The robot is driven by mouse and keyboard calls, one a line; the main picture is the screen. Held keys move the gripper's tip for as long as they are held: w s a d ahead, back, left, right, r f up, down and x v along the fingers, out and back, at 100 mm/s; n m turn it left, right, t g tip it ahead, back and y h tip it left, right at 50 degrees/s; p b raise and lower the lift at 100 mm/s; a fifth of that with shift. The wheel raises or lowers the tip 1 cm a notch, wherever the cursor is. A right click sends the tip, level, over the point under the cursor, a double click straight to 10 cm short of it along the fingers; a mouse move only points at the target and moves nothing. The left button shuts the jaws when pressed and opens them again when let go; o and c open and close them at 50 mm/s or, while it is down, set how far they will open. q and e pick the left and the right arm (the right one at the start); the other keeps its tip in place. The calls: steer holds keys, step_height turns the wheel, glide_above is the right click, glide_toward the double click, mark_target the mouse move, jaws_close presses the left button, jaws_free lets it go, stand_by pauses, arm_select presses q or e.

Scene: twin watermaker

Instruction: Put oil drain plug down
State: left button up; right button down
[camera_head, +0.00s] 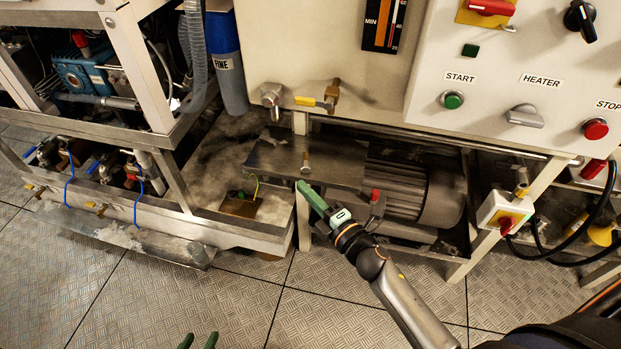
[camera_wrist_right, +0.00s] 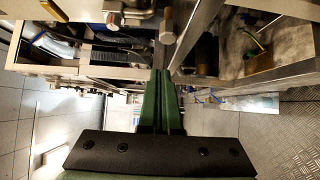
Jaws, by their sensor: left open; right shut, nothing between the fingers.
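A small brass-coloured plug-like piece (camera_head: 306,164), which looks like the oil drain plug, stands on the bare steel plate (camera_head: 275,158) near its front edge. In the right wrist view a brass cylinder (camera_wrist_right: 167,26), apparently the same piece, shows just beyond the fingertips. My right gripper (camera_head: 301,184) is shut and empty, just below and in front of the plug, apart from it. Its green fingers meet in the right wrist view (camera_wrist_right: 162,72). My left gripper (camera_head: 200,341) is open and empty at the bottom edge; only its fingertips show.
An electric motor (camera_head: 395,190) sits behind and right of my right gripper, under the control panel (camera_head: 520,80). A yellow-handled valve (camera_head: 312,102) hangs above the plate. A frame post (camera_head: 303,222) stands close to my right fingers. The floor (camera_head: 200,290) in front is clear.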

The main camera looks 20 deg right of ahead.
mark_target(310, 168)
steer(key=shift+w+d, duration=0.5)
steer(key=shift+w, duration=0.3)
steer(key=shift+w+d, duration=0.5)
steer(key=shift+w, duration=0.25)
steer(key=shift+w+d+b, duration=0.15)
steer(key=shift+w+d, duration=0.25)
steer(key=shift+w, duration=0.35)
steer(key=shift+w+d+b, duration=0.15)
steer(key=shift+w+d, duration=0.25)
steer(key=shift+w, duration=0.35)
steer(key=shift+s+a, duration=0.1)
steer(key=shift+s, duration=0.05)
